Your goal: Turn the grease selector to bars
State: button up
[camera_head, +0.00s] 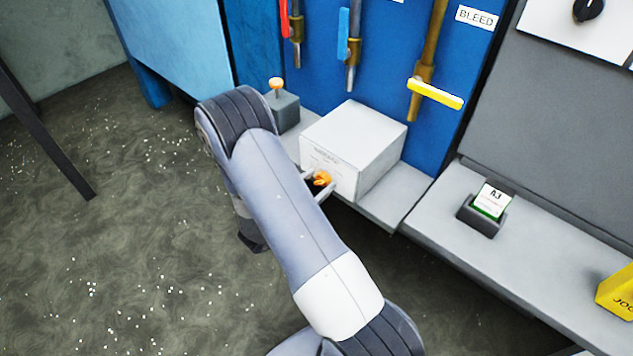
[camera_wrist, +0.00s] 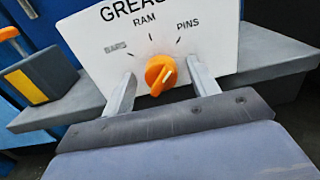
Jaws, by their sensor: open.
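The grease selector is an orange knob (camera_wrist: 160,74) on a white panel (camera_wrist: 215,45) lettered BARS, RAM and PINS. Its raised ridge runs from lower left to upper right, roughly in line with PINS. In the wrist view my gripper (camera_wrist: 161,71) is open, with one finger on each side of the knob and visible gaps to it. In the head view the panel is the front of a white box (camera_head: 368,135) on a grey shelf. The orange knob (camera_head: 321,178) shows beside my arm, which hides most of my gripper.
A grey box with an orange-topped lever (camera_head: 276,83) stands left of the white box. Red (camera_head: 284,18), blue (camera_head: 343,35) and yellow (camera_head: 435,93) valve handles are above. A card holder (camera_head: 482,218) and yellow block (camera_head: 618,292) are on the right ledge. Floor at left is open.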

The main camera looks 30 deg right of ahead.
jog(key=shift+c, duration=0.4)
jog(key=c, duration=0.9)
